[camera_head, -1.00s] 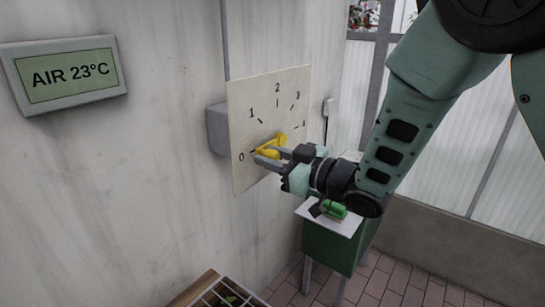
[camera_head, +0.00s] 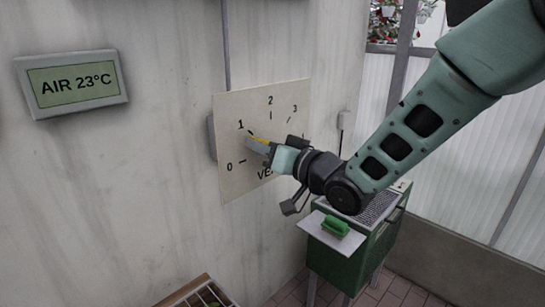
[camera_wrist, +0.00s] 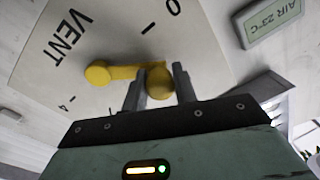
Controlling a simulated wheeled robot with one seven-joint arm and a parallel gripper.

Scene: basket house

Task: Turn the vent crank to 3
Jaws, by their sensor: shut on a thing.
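The vent dial (camera_head: 235,185) is a pale plate on the wall with marks from 0 upward and the word VENT. Its yellow crank (camera_head: 262,140) is mostly hidden by my gripper (camera_head: 258,147) in the head view; the visible part lies close to the 1 mark. In the wrist view the crank's hub (camera_wrist: 97,73) is at left, and its arm runs right to the round yellow knob (camera_wrist: 159,84). My gripper (camera_wrist: 159,72) is shut on that knob, one finger on each side.
An air display (camera_head: 72,83) reading 23°C hangs on the wall at left. A green cabinet (camera_head: 340,262) stands below the dial at right, with a green brush-like item (camera_head: 335,226) on its white side shelf. A wooden tray (camera_head: 180,294) is at the bottom.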

